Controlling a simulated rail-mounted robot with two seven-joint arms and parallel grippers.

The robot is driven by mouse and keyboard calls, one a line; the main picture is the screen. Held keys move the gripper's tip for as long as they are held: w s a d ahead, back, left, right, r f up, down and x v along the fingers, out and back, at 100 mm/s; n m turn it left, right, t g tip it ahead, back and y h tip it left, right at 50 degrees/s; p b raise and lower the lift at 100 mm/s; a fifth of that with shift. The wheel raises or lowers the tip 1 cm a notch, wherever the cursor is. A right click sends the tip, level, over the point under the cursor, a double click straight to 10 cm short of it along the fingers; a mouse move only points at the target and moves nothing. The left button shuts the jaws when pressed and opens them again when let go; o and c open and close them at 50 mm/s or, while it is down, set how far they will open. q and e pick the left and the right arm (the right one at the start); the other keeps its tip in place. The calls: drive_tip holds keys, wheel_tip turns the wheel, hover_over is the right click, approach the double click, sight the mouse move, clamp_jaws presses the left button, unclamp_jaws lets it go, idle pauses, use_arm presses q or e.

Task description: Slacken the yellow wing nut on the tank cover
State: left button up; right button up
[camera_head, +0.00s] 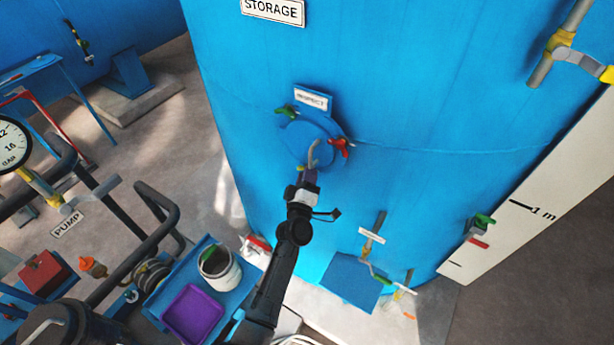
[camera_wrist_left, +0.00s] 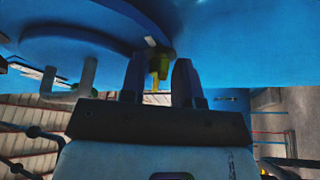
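The round blue tank cover (camera_head: 308,136) sits low on the storage tank wall, with a grey handle (camera_head: 314,152). Around its edge are a green wing nut (camera_head: 287,111), a red wing nut (camera_head: 340,146) and the yellow wing nut (camera_head: 300,168), mostly hidden by my gripper in the head view. My left gripper (camera_head: 308,177) is at the cover's lower edge. In the left wrist view its two fingers (camera_wrist_left: 160,83) stand apart, with the yellow wing nut (camera_wrist_left: 158,66) between or just beyond their tips. I see gaps beside it; contact is not clear. My right gripper is not in view.
A blue cart with a white can (camera_head: 219,268) and a purple tray (camera_head: 192,312) stands left of my left arm. Pump pipes (camera_head: 142,240) are further left. A small valve (camera_head: 372,252) is on the tank's lower right.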

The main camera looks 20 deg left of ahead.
use_arm(q)
drive_tip(key=shift+s, duration=0.1)
drive_tip(key=p+v, duration=0.3)
drive_tip(key=v, duration=1)
drive_tip(key=shift+s+p, duration=0.3)
drive_tip(key=shift+p, duration=0.1)
drive_tip(key=shift+d+f, duration=0.1)
drive_tip(key=shift+f, duration=0.05)
